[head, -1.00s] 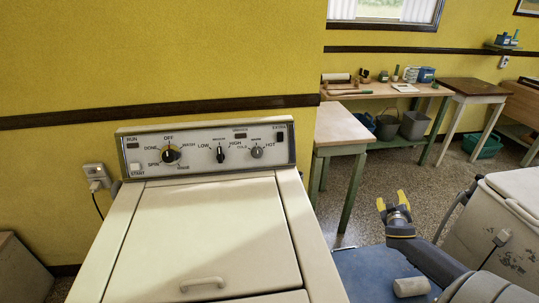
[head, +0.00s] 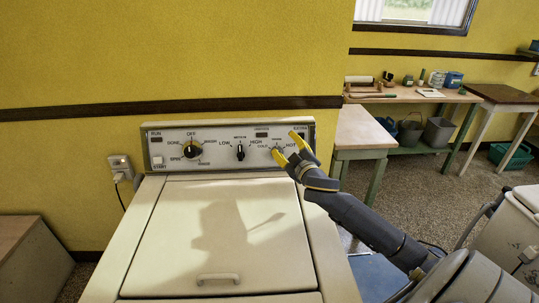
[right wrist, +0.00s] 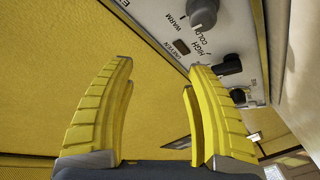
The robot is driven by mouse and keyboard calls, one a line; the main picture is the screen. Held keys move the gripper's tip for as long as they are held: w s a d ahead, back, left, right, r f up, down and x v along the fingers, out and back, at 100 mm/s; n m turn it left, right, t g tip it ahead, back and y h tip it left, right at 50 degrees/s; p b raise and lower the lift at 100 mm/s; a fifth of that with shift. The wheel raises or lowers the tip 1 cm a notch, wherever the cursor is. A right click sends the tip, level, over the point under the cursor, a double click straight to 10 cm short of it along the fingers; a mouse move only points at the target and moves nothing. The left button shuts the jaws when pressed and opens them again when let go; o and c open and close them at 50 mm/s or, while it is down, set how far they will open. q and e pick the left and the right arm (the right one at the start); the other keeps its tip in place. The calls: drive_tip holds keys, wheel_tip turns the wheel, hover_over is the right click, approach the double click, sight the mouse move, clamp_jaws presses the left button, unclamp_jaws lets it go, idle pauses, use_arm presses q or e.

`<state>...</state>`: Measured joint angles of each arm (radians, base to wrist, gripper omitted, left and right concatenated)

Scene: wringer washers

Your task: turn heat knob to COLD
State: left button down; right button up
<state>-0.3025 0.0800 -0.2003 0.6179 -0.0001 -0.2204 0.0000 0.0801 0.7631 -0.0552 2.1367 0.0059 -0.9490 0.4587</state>
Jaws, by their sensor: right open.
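The washer's control panel (head: 220,165) carries the heat knob at its right end. The heat knob is a grey round knob (right wrist: 203,14), showing at the top of the right wrist view near the COLD and WARM labels. My right gripper (head: 288,147) is open and empty, with yellow fingers in front of the panel's right end. In the right wrist view the fingers (right wrist: 158,64) point toward the yellow wall, with the knob up and right of the right fingertip. My left gripper is not in view.
The washer's closed lid (head: 185,225) lies below. A workbench (head: 410,95) with small items stands at the back right.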

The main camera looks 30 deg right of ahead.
wheel_tip(320, 180, down, 8)
drive_tip(key=shift+w+r, duration=0.1)
drive_tip(key=x, duration=0.5)
drive_tip(key=shift+w, duration=0.25)
drive_tip(key=shift+x, duration=0.85)
clamp_jaws()
